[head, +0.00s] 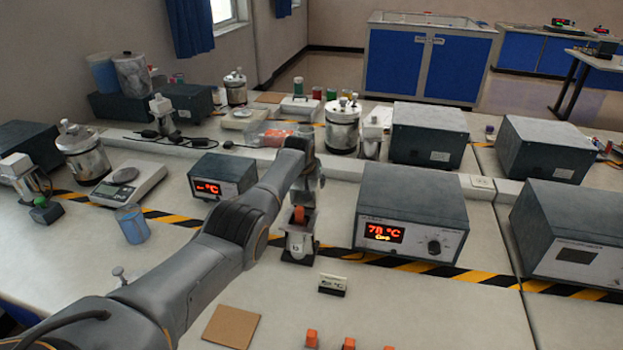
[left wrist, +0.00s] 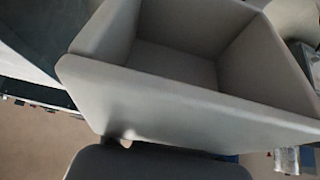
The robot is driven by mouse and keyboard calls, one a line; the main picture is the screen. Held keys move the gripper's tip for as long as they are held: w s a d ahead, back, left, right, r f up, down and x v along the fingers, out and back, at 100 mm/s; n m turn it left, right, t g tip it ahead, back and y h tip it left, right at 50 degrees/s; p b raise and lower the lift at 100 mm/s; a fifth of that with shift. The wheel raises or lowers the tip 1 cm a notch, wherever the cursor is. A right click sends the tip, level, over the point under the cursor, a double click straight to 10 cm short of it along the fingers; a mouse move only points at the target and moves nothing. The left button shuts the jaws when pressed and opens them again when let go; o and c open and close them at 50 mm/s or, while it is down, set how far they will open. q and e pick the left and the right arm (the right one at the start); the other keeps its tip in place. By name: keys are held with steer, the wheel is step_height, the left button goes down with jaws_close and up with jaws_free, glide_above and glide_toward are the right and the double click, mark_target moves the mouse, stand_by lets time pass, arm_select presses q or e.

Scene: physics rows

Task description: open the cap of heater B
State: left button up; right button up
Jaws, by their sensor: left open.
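Heater B, a small white block (head: 297,246) marked "b", stands on the bench left of the large display unit. An orange piece (head: 298,216) shows on top of it, below my gripper. My left arm reaches in from the left, and my left gripper (head: 307,190) hangs just above the orange piece. It is open; its fingers are small and partly hidden by the arm. I cannot tell whether it touches the heater, or the cap's position. In the left wrist view a grey hollow box shape (left wrist: 190,105) fills the middle, very close; I cannot tell what it is. My right gripper is not in view.
A large grey unit (head: 412,215) reading 70 °C stands right of the heater. A smaller display unit (head: 223,173) stands to its left. A small labelled block (head: 333,284), a brown pad (head: 231,326) and several orange pieces (head: 348,343) lie in front. The bench's right front is clear.

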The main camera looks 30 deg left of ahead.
arm_select(q)
steer(key=shift+r, duration=0.2)
steer(key=shift+s+r, duration=0.25)
steer(key=shift+r, duration=0.3)
steer(key=v, duration=1)
steer(key=shift+s+d+r, duration=0.15)
steer(key=shift+s, duration=0.2)
steer(key=shift+c, duration=0.5)
